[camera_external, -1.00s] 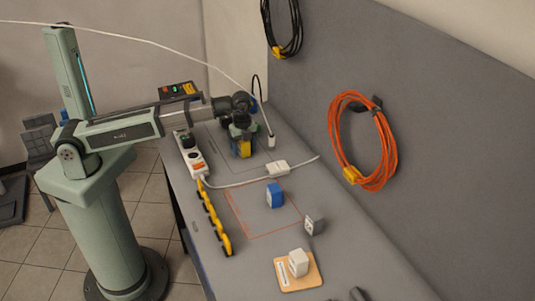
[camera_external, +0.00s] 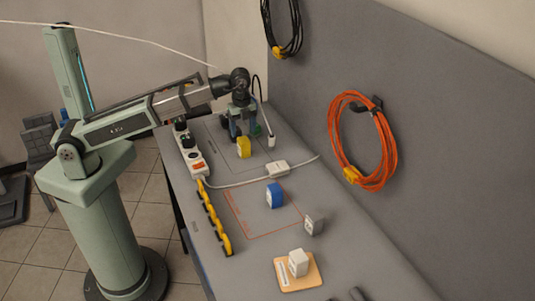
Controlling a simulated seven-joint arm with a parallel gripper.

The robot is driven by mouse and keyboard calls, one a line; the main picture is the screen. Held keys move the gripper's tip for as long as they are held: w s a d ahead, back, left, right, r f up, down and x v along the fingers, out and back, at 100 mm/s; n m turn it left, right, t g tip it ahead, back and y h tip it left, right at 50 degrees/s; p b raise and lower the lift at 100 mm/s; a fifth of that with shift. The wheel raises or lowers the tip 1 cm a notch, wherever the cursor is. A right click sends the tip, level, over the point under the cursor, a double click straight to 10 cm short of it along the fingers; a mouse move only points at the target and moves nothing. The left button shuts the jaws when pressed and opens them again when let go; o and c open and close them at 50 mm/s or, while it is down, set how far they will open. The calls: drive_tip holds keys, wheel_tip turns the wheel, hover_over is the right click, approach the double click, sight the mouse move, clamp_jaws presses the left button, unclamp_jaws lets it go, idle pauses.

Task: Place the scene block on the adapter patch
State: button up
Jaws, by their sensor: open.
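A yellow block (camera_external: 244,148) stands upright on the bench inside a thin dark outlined rectangle (camera_external: 254,171). My gripper (camera_external: 241,131) is open just above it, apparently clear of it, fingers pointing down. A blue block (camera_external: 275,195) stands within a red outlined area (camera_external: 258,236) nearer the camera. A green object (camera_external: 258,131) shows partly behind my gripper. A grey adapter-like block (camera_external: 314,225) stands at the red outline's right corner. A white adapter (camera_external: 298,262) rests on a tan board (camera_external: 289,286). Which block and patch the task names is not clear.
A white power strip (camera_external: 194,160) lies along the left bench edge, with a yellow segmented strip (camera_external: 214,217) in front. A white cable with an inline box (camera_external: 278,169) crosses the bench. A white cylinder (camera_external: 271,141) stands right of my gripper. An orange cable coil (camera_external: 362,140) hangs on the wall.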

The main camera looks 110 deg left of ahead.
sight(243, 139)
drive_tip(key=shift+r, duration=1.55)
